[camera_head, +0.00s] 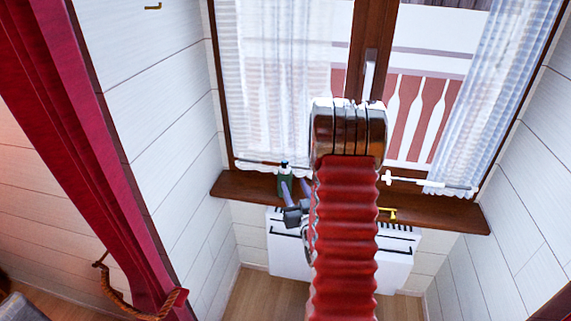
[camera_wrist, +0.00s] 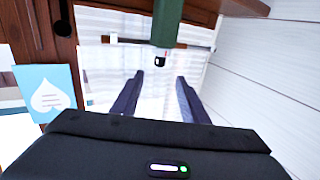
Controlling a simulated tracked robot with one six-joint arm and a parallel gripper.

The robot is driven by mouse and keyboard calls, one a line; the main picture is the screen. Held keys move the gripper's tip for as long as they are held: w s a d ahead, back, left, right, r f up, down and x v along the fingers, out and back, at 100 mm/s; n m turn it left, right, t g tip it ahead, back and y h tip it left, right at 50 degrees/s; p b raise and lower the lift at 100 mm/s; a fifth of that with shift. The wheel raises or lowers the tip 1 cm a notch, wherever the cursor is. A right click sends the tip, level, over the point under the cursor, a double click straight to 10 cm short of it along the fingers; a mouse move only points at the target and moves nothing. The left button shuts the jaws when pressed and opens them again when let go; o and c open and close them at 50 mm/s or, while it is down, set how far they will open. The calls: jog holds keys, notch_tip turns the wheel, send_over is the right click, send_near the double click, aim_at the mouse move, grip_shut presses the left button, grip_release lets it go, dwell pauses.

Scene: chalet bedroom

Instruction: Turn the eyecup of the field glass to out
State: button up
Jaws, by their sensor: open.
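The field glass (camera_head: 285,182) is a dark green upright tube on the wooden window sill, partly hidden by my gripper in the head view. In the wrist view, which is turned over, the green field glass (camera_wrist: 168,22) comes down from the top. Its eyecup (camera_wrist: 160,61) is the small black end with a pale mark. My gripper (camera_head: 294,188) is beside the field glass at the sill. In the wrist view my gripper (camera_wrist: 160,78) is open and empty, its two dark fingers spread either side of the eyecup's line. The eyecup sits just beyond the fingertips; contact cannot be seen.
The window sill (camera_head: 240,187) runs under a window with white curtains (camera_head: 270,80). A white radiator (camera_head: 290,255) is below. A brass piece (camera_head: 388,214) lies at the right of my arm.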

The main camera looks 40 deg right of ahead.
aim_at(286, 166)
jog(key=x, duration=1.3)
jog(key=shift+w+d, duration=0.25)
jog(key=shift+w, duration=0.05)
jog(key=shift+c, duration=0.2)
